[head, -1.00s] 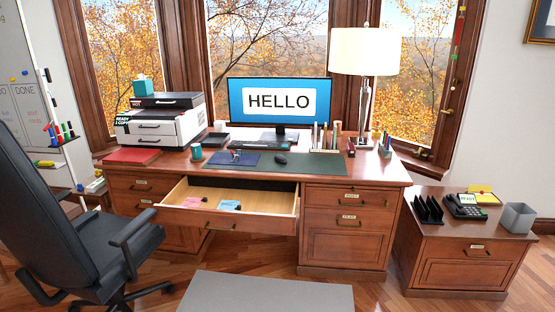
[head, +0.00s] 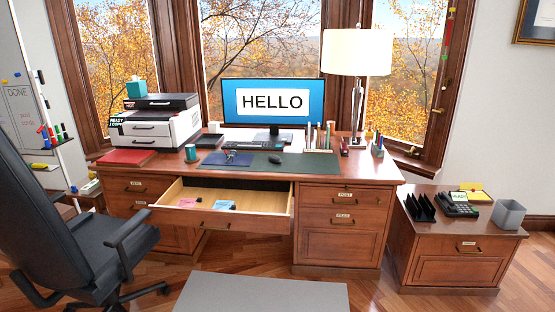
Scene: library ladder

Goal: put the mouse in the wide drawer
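The black mouse (head: 275,159) lies on the dark green desk mat, in front of the monitor. The wide drawer (head: 272,199) under the middle of the desk is pulled open. Inside it lie a pink and a blue pad and small dark items, and its right part is bare. My gripper is not in view.
The desk (head: 350,171) also bears a printer (head: 155,125), a keyboard (head: 248,145), a lamp (head: 357,95) and a teal mug (head: 191,152). A black office chair (head: 75,225) stands at the left, near the drawer's left side. Wooden floor shows in front of the right drawers.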

